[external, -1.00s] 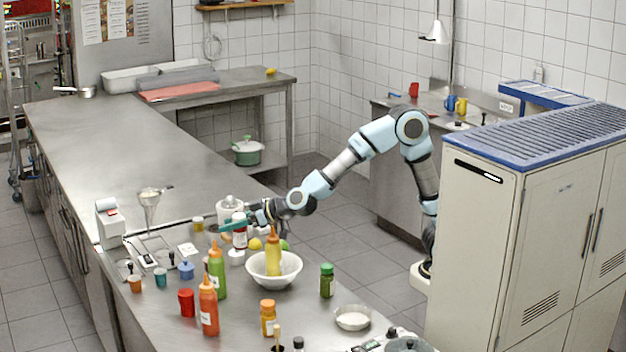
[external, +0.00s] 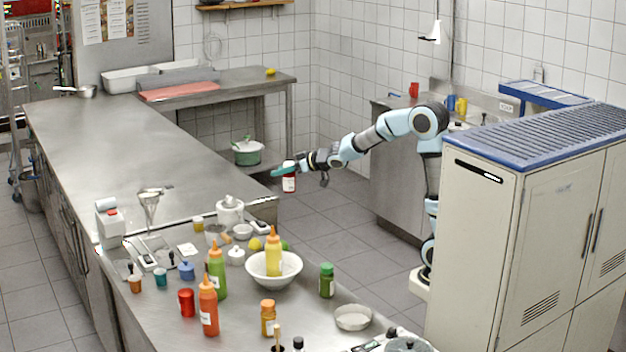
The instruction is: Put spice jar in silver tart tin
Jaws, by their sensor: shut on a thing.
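My gripper (external: 283,171) is shut on a spice jar (external: 289,184) with a white label and dark red parts. The jar hangs upright below the teal fingers, in the air past the counter's right edge, with floor behind it in the picture. Its top is partly hidden by the gripper. The silver tart tin (external: 353,318), a shallow round metal dish, stands on the near right part of the counter, apart from the jar. It looks empty.
On the counter (external: 120,130), a white bowl (external: 262,278) holds a yellow bottle (external: 273,255). A green-lidded jar (external: 327,280) and an orange-lidded jar (external: 268,318) stand near the tin. Sauce bottles (external: 208,308) stand further left. A tall cabinet (external: 490,240) is at the right.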

